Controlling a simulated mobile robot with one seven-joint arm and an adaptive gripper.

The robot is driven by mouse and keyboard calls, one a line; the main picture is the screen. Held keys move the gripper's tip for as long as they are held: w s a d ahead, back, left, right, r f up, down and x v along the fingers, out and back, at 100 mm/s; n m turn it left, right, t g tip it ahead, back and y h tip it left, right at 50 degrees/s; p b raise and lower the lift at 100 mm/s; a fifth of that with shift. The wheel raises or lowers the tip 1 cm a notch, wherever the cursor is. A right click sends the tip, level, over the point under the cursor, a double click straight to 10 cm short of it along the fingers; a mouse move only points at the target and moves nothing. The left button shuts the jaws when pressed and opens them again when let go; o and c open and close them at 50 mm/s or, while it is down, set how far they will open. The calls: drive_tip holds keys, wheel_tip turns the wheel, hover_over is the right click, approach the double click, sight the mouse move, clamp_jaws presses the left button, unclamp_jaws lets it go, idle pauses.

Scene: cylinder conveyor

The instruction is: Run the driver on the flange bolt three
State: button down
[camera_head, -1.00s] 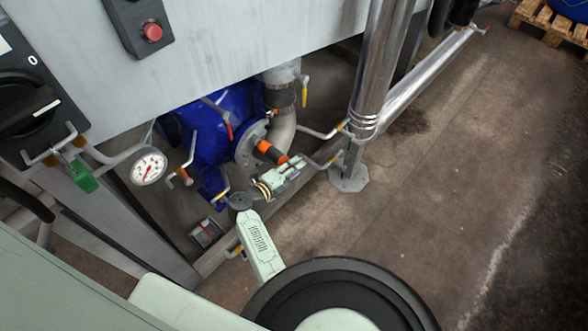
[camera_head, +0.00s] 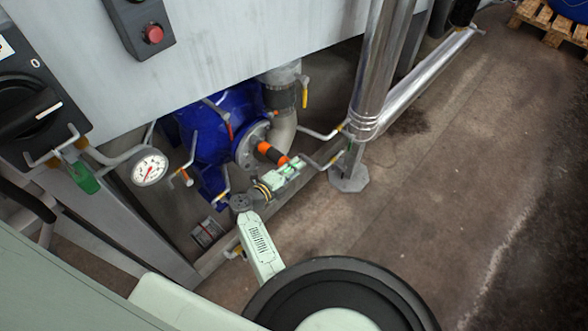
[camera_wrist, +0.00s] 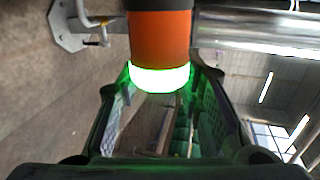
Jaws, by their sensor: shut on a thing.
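The driver (camera_head: 272,153) is a stubby orange and dark cylinder. Its far end meets or nearly meets the round grey flange (camera_head: 247,147) on the blue pump body. In the wrist view the driver's orange body (camera_wrist: 160,36) ends in a bright green glowing band between my fingers. My gripper (camera_head: 288,170) is shut on this near end, and it also shows in the wrist view (camera_wrist: 160,80). Flange bolt three cannot be picked out; the bolts are too small or hidden behind the driver.
A pale pipe (camera_head: 285,125) rises right of the flange. Small valve handles (camera_head: 305,95) and thin bent pipes surround the pump. A shiny steel column (camera_head: 378,75) stands to the right on a foot plate. A pressure gauge (camera_head: 149,167) is at left. Open floor lies right.

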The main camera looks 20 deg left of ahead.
drive_tip(key=shift+s+d+p, duration=0.3)
drive_tip(key=shift+d+p, duration=0.1)
drive_tip(key=shift+d, duration=0.4)
drive_tip(key=shift+s+d+p, duration=0.25)
drive_tip(key=shift+d+p, duration=0.15)
drive_tip(key=shift+d, duration=0.4)
